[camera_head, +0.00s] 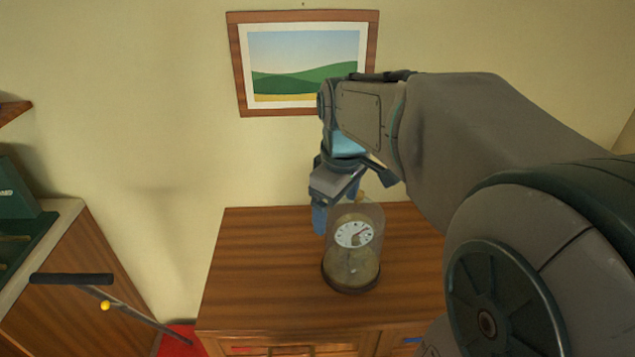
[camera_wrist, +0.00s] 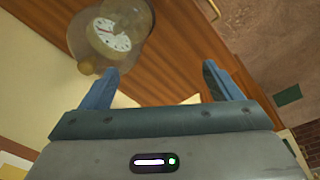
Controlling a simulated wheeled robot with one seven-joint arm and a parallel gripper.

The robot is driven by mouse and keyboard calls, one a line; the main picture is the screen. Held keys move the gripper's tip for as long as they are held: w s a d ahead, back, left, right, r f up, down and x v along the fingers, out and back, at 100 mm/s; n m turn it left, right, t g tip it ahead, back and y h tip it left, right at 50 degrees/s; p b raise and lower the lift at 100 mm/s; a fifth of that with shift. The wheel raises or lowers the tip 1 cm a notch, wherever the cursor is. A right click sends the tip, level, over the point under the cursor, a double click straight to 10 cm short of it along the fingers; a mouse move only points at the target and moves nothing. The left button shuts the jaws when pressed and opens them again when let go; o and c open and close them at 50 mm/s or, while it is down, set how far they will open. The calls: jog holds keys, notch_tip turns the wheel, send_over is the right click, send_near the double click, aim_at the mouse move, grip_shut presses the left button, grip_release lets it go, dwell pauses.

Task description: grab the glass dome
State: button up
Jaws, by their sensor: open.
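The glass dome (camera_head: 372,215) is a clear cover standing upright over a clock with a white dial (camera_head: 353,234) on a dark round base (camera_head: 350,283). It stands on a wooden cabinet (camera_head: 250,275).
A framed landscape picture (camera_head: 305,62) hangs on the wall behind. The cabinet top is clear left of the dome.

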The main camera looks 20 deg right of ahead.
aim_at(359, 192)
jog(key=w+d+r+n+g+p, duration=0.2)
jog(key=w+d+r+n+p, duration=0.1)
jog(key=w+d+r+n, duration=0.6)
jog(key=shift+m, duration=0.6)
jog(key=f, duration=0.7)
jog(key=f+p, duration=0.1)
jog(key=f, duration=0.2)
jog(key=shift+w+a+f, duration=0.25)
jog(key=shift+w+a, duration=0.05)
jog(key=shift+a, duration=0.05)
jog(key=f, duration=0.1)
jog(key=f+p, duration=0.1)
jog(key=f, duration=0.1)
jog(key=s+f, duration=0.1)
jog(key=shift+d+f+p, duration=0.25)
jog(key=shift+f+p, duration=0.05)
jog(key=shift+w+f, duration=0.1)
jog(key=shift+f, duration=0.35)
